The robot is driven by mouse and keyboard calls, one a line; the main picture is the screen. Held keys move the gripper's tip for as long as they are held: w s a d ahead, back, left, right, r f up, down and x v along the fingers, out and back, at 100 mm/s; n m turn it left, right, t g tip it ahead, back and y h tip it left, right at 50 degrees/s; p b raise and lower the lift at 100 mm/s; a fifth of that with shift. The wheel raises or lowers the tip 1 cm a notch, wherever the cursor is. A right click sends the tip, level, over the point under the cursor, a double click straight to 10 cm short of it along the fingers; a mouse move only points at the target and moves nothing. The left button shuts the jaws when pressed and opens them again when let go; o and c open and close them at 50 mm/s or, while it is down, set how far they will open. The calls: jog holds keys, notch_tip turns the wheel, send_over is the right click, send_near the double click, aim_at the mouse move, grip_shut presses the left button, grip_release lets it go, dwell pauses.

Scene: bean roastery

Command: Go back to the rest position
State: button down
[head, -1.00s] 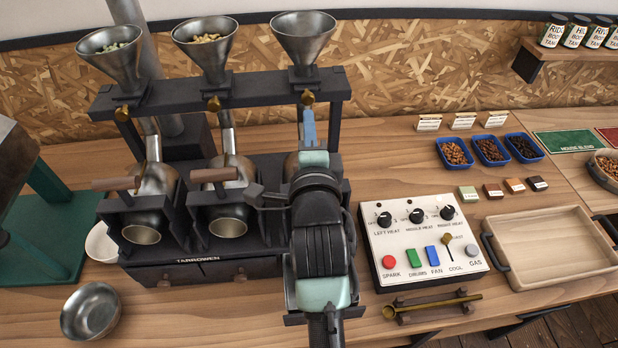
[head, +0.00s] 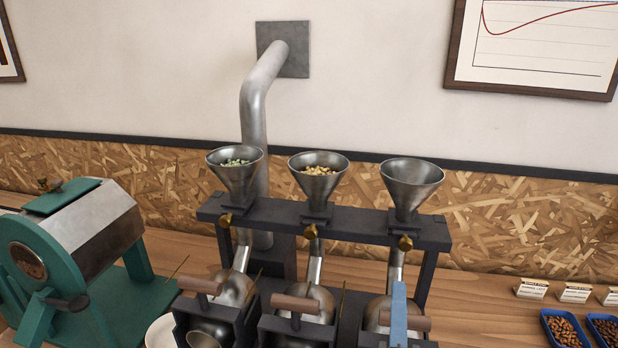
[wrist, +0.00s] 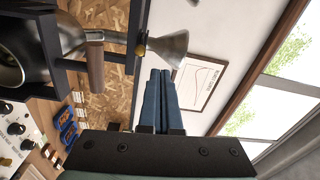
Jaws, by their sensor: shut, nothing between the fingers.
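My gripper (wrist: 158,102) shows in the wrist view with its two blue fingers together, shut and empty. In the head view the blue finger (head: 398,314) shows at the bottom, in front of the right-hand drum of the roaster. The three-drum roaster (head: 270,215) carries three metal funnels in a row. The left funnel (head: 233,182) holds pale green beans and the middle funnel (head: 318,185) holds yellowish beans. The right funnel (head: 411,196) shows no beans. In the wrist view a funnel (wrist: 170,47) stands beside my fingers. Most of my arm is out of the head view.
A green and steel machine (head: 75,240) stands to the left. Blue bean trays (head: 563,328) and small cards (head: 532,289) lie at right. A metal pipe (head: 253,110) runs up the wall behind the roaster. A control panel (wrist: 14,128) shows in the wrist view.

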jog(key=a+r+n+t+y, duration=0.1)
jog(key=a+r+n+t, duration=0.3)
jog(key=r, duration=0.6)
jog(key=a+r+n+t+y, duration=0.1)
jog(key=a+r+n+t, duration=0.15)
jog(key=r+n, duration=0.55)
jog(key=s+a+r+n+t+y, duration=0.1)
jog(key=s+a+r+n, duration=0.2)
jog(key=r, duration=0.5)
jog(key=s+a+r+n+t+y, duration=0.2)
jog(key=s+a+r+n, duration=0.2)
jog(key=r, duration=0.3)
jog(key=shift+r+n+y, duration=0.3)
jog(key=shift+r+n, duration=0.1)
jog(key=shift+n, duration=0.3)
